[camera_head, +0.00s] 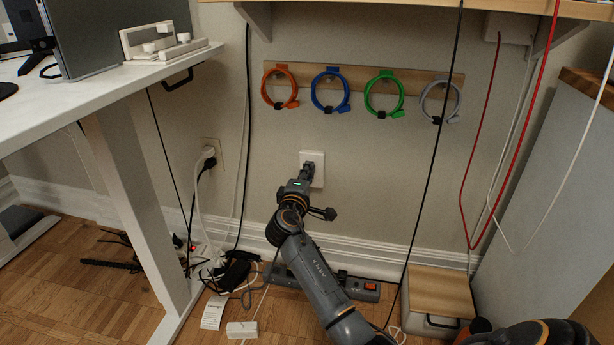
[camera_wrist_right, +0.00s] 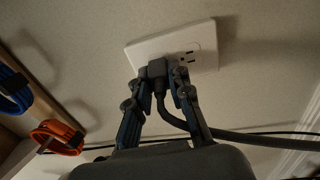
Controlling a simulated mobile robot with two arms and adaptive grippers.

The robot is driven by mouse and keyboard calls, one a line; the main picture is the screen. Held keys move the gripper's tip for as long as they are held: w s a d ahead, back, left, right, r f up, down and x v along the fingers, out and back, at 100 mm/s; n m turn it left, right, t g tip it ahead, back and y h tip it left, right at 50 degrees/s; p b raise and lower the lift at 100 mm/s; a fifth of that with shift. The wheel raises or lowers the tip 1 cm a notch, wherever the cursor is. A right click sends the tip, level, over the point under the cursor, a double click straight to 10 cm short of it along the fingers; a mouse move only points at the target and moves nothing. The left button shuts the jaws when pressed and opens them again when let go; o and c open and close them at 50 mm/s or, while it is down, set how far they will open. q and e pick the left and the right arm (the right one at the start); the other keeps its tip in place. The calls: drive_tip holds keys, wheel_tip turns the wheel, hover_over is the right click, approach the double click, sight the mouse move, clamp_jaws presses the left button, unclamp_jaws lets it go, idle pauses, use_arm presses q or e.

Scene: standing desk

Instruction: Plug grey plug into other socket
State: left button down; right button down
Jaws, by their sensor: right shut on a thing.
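The dark grey plug (camera_wrist_right: 157,72) is between the fingers of my right gripper (camera_wrist_right: 157,88), which is shut on it. Its cord (camera_wrist_right: 174,120) bends away to the right in the wrist view. The plug's front is against or very near the white wall outlet plate (camera_wrist_right: 205,42); I cannot tell whether its prongs are inserted. An uncovered socket (camera_wrist_right: 190,57) shows beside the plug. In the head view my right gripper (camera_head: 306,174) reaches up to the same plate (camera_head: 318,157) and mostly hides the plug. My left gripper is not in view.
Another outlet (camera_head: 211,146) on the left holds plugs with cords. Coiled orange (camera_head: 279,88), blue, green and grey cables hang above. A power strip (camera_head: 365,289) and loose cords lie on the floor. A black cord (camera_head: 427,180) hangs right of my arm. A desk (camera_head: 70,100) stands left.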

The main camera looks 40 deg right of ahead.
drive_tip(key=shift+w+d, duration=0.3)
drive_tip(key=shift+d, duration=0.05)
drive_tip(key=c, duration=1.1)
unclamp_jaws()
drive_tip(key=shift+c, duration=0.2)
drive_tip(key=v, duration=0.7)
drive_tip(key=shift+s+a, duration=0.2)
